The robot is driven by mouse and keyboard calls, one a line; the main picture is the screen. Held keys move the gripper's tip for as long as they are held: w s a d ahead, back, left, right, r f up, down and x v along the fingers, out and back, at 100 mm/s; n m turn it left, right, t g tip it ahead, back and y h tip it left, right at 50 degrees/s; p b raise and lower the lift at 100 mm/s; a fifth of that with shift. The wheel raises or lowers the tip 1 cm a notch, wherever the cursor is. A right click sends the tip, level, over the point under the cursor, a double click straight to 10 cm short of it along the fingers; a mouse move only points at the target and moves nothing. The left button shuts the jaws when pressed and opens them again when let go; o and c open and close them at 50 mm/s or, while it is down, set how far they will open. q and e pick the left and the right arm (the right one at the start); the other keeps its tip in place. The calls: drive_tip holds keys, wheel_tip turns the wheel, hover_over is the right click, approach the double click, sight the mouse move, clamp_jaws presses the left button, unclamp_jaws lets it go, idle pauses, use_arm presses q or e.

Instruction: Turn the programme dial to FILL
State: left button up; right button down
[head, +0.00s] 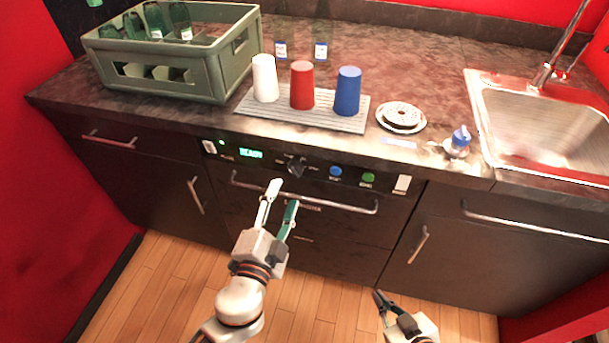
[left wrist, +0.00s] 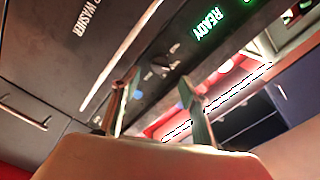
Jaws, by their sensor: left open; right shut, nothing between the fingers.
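The programme dial (head: 296,166) is a dark round knob on the black front panel of the washer, under the counter edge. In the left wrist view the dial (left wrist: 160,69) shows between and beyond my fingers. Its labels are too small to read, so I cannot tell where it points. My left gripper (head: 283,193) is open and empty, in front of the panel and just below the dial in the picture, apparently apart from it. It also shows in the left wrist view (left wrist: 158,88). My right gripper (head: 380,297) is shut and empty, low at the right.
The panel has a green READY display (head: 251,153), a blue button (head: 335,171) and a green button (head: 368,177). A long handle bar (head: 335,207) runs below the panel. Cups stand on a ribbed mat (head: 350,124) above. A green crate (head: 215,75) and a sink (head: 480,115) flank them.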

sight(293, 174)
use_arm(q)
drive_tip(key=p+x, duration=0.1)
drive_tip(key=x, duration=0.6)
drive_tip(key=shift+w+d, duration=0.15)
drive_tip(key=shift+w, duration=0.2)
drive_tip(key=c, duration=1.1)
